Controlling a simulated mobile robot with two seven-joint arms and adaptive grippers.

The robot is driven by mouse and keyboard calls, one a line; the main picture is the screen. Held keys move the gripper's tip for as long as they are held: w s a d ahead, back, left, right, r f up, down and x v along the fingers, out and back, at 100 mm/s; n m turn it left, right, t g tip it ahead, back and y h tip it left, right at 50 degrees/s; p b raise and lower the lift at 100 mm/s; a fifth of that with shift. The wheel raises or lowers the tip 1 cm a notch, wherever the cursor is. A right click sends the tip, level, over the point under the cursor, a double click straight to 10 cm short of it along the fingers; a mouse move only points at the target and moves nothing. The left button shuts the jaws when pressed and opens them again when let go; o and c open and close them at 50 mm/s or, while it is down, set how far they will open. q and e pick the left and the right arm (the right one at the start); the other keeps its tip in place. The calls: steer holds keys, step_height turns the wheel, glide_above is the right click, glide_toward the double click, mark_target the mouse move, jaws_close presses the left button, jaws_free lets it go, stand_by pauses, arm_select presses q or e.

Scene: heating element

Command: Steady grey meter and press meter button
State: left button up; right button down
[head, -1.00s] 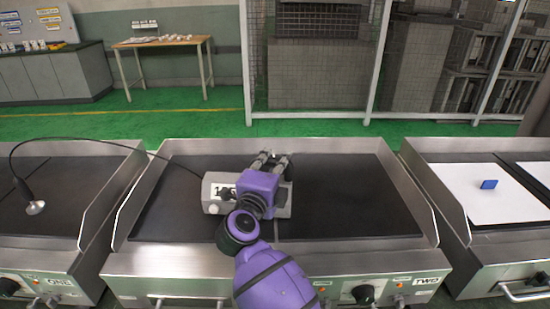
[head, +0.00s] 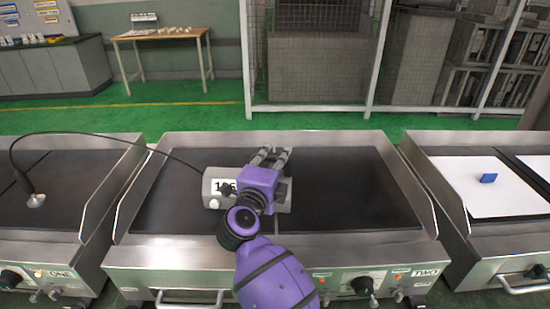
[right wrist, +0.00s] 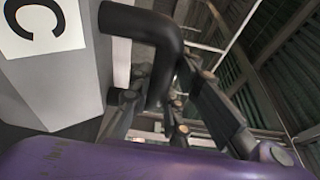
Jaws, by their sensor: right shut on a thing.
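The grey meter (head: 215,183) sits on the dark plate of the middle griddle, with its cable running left. Its white display (head: 222,187) shows dark digits, partly covered by my arm. A small pale round button (head: 213,203) shows at its lower left front. My right gripper (head: 270,157) is over the right half of the meter, its fingers at the far side. In the right wrist view the meter (right wrist: 75,75) is close, with a white "C" label and a black curved handle (right wrist: 145,22) beside the fingers. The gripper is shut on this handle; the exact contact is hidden. My left gripper is out of view.
A probe (head: 36,200) on the black cable (head: 95,133) stands on the left griddle (head: 75,215). The middle plate (head: 350,190) is clear right of the meter.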

stand_by(0.4)
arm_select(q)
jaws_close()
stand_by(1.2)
